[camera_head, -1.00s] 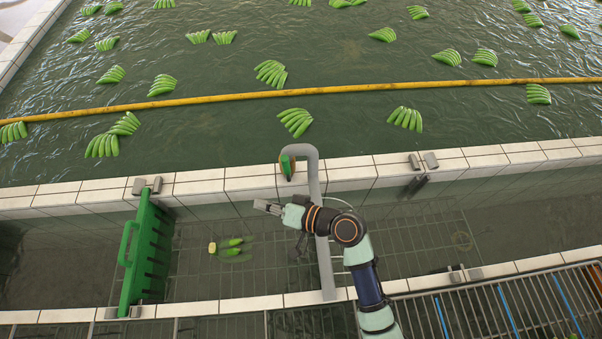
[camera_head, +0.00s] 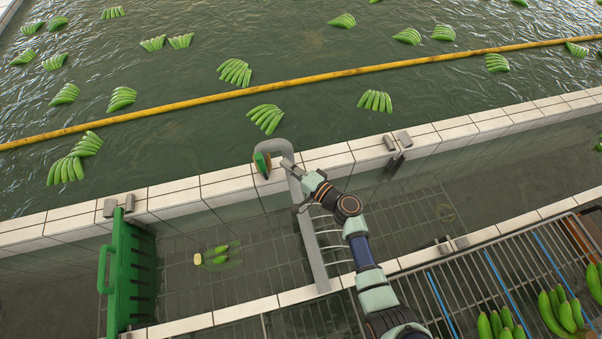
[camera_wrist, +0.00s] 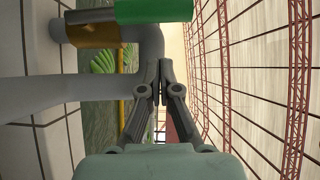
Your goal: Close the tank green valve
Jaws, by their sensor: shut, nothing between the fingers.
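The green valve handle (camera_head: 260,160) sits at the end of a grey bent pipe (camera_head: 313,245) by the tiled tank wall. In the wrist view the green handle (camera_wrist: 153,10) shows at the top edge, partly cut off, beside a brass-coloured fitting (camera_wrist: 93,32). My gripper (camera_head: 289,166) is at the pipe's upper bend, just right of the valve in the head view. In the wrist view my gripper (camera_wrist: 158,72) has its fingers together and empty, pointing past the pipe below the handle. Whether the fingers touch the pipe cannot be told.
A green slotted gate (camera_head: 131,270) stands in the channel at the left. Floating banana bunches (camera_head: 266,118) lie beyond the tiled wall (camera_head: 228,184), with a yellow boom (camera_head: 220,96) across the water. More bananas (camera_head: 566,315) are on the rack at the lower right.

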